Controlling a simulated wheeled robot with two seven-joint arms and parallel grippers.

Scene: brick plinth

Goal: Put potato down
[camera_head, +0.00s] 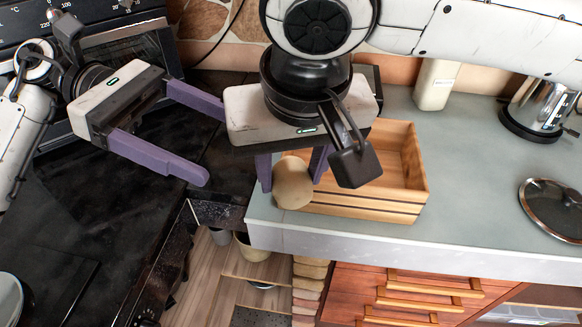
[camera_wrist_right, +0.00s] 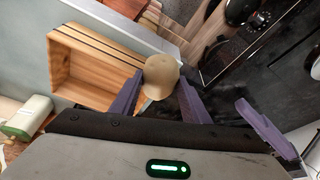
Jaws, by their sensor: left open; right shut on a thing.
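The potato (camera_head: 292,184) is a pale tan, rounded lump. My right gripper (camera_head: 293,170) is shut on it, with a purple finger on each side. In the head view it appears in front of the left part of the wooden crate (camera_head: 410,212), near the counter's left corner. The right wrist view also shows the potato (camera_wrist_right: 160,78) between the fingers, beside the crate (camera_wrist_right: 95,42). Whether the potato touches the crate or counter, I cannot tell. My left gripper (camera_head: 215,140) is open and empty, fingers wide apart, above the dark stove top to the left.
The grey counter (camera_head: 470,180) has free room right of the crate. A pale bottle (camera_head: 436,85), a kettle (camera_head: 540,105) and a glass lid (camera_head: 556,208) stand on it. A gap with the floor (camera_head: 212,270) lies between counter and stove (camera_head: 90,200).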

